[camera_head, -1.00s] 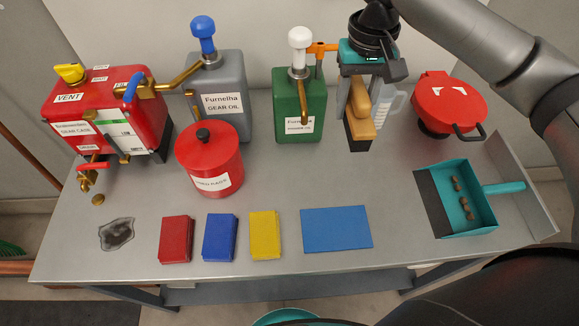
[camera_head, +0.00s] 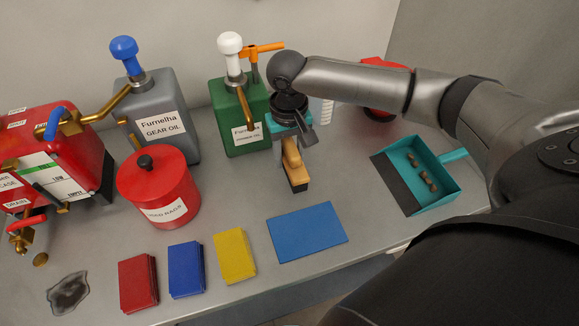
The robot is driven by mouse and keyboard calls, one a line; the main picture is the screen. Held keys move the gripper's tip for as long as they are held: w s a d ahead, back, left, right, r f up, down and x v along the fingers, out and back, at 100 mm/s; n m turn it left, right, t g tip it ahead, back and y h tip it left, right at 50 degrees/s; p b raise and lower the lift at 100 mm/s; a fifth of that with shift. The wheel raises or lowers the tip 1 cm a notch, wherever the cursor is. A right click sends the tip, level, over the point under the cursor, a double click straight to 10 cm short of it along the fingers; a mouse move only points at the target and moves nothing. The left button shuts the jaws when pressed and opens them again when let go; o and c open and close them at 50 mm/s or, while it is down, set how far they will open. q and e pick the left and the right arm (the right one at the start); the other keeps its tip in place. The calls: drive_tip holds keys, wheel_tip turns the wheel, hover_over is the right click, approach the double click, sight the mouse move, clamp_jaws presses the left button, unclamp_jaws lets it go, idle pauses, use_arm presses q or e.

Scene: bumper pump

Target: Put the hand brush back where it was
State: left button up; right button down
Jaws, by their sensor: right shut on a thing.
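The hand brush (camera_head: 291,155) has a tan wooden body and dark bristles at its lower end. My right gripper (camera_head: 290,132) is shut on it from above and holds it roughly upright, bristles down. The brush is behind the blue mat (camera_head: 307,232) and front right of the green can (camera_head: 240,115). I cannot tell whether the bristles touch the table. The gripper hides the brush's upper part. The teal dustpan (camera_head: 417,175), with several brown lumps in it, lies to the right. My left gripper is not in view.
A red lidded can (camera_head: 158,190), a grey gear oil can (camera_head: 158,120) and a red gear case (camera_head: 60,150) stand left. Red (camera_head: 138,283), blue (camera_head: 186,269) and yellow (camera_head: 234,255) pads lie in front. My right arm partly hides a red-lidded container (camera_head: 380,113). Bare table lies between mat and dustpan.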

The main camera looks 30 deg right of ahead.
sight(289, 142)
wheel_tip(289, 142, down, 4)
drive_tip(key=shift+f+b, duration=0.1)
drive_tip(key=shift+b, duration=0.45)
drive_tip(key=shift+c, duration=1.8)
unclamp_jaws()
drive_tip(key=shift+r, duration=0.2)
wheel_tip(289, 142, up, 12)
drive_tip(key=p, duration=0.3)
drive_tip(key=shift+a, duration=0.1)
drive_tip(key=shift+f, duration=0.1)
